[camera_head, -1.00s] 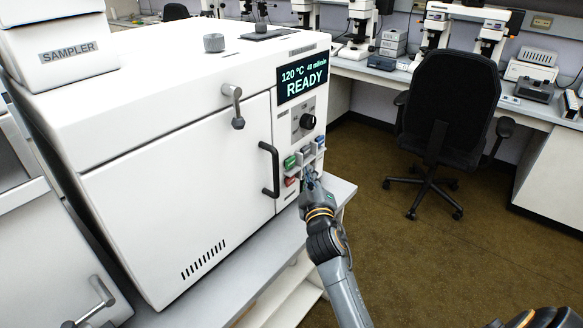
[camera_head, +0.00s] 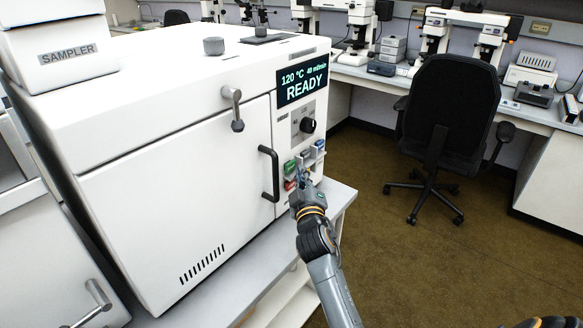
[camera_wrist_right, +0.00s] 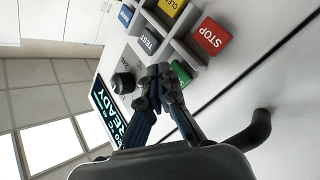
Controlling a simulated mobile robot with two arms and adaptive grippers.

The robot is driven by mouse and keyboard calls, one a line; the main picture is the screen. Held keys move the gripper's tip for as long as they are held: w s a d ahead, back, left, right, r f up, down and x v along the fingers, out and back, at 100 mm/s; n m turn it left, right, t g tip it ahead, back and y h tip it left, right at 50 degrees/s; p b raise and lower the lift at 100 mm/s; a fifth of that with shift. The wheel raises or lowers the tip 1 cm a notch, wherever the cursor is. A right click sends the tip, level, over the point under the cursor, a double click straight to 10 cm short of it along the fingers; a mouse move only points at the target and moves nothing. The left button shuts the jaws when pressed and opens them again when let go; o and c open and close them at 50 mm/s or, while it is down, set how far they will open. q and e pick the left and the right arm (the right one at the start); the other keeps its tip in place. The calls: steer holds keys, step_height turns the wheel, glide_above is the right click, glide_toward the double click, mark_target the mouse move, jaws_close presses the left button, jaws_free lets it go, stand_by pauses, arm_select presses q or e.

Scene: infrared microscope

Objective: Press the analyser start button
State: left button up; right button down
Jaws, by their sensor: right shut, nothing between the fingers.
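The white analyser (camera_head: 175,190) has a button panel low on its right side. A green button (camera_head: 290,166) shows there, with a red button (camera_head: 290,184) below it. In the right wrist view the green button (camera_wrist_right: 181,117) is partly hidden behind my fingers, and its label cannot be read. The red button reads STOP (camera_wrist_right: 212,36). My right gripper (camera_wrist_right: 164,72) is shut and empty, its fingertips in front of the panel near the green button. I cannot tell whether they touch it. It also shows in the head view (camera_head: 303,178). My left gripper is not in view.
The display (camera_head: 303,80) reads READY above a black knob (camera_head: 307,125). A black door handle (camera_head: 269,173) stands out just left of the buttons. Yellow CLEAR (camera_wrist_right: 172,6) and grey TEST (camera_wrist_right: 150,41) buttons sit close by. The floor to the right is open up to a chair (camera_head: 448,105).

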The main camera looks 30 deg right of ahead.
steer(key=shift+w, duration=0.15)
stand_by(0.7)
steer(key=shift+w+a, duration=0.15)
steer(key=shift+w, duration=0.1)
steer(key=shift+w+a+b, duration=0.2)
steer(key=shift+w+b, duration=0.2)
steer(key=shift+w, duration=0.05)
stand_by(0.7)
steer(key=shift+s+r, duration=0.1)
steer(key=shift+s, duration=0.05)
steer(key=shift+s+d+p, duration=0.35)
steer(key=shift+s+p, duration=0.2)
steer(key=shift+s, duration=0.15)
steer(key=shift+s, duration=0.1)
steer(key=shift+s+d+p, duration=0.15)
steer(key=shift+s+p, duration=0.15)
steer(key=s, duration=0.1)
steer(key=s+d+p, duration=0.1)
steer(key=s, duration=0.2)
steer(key=shift+d+p, duration=0.3)
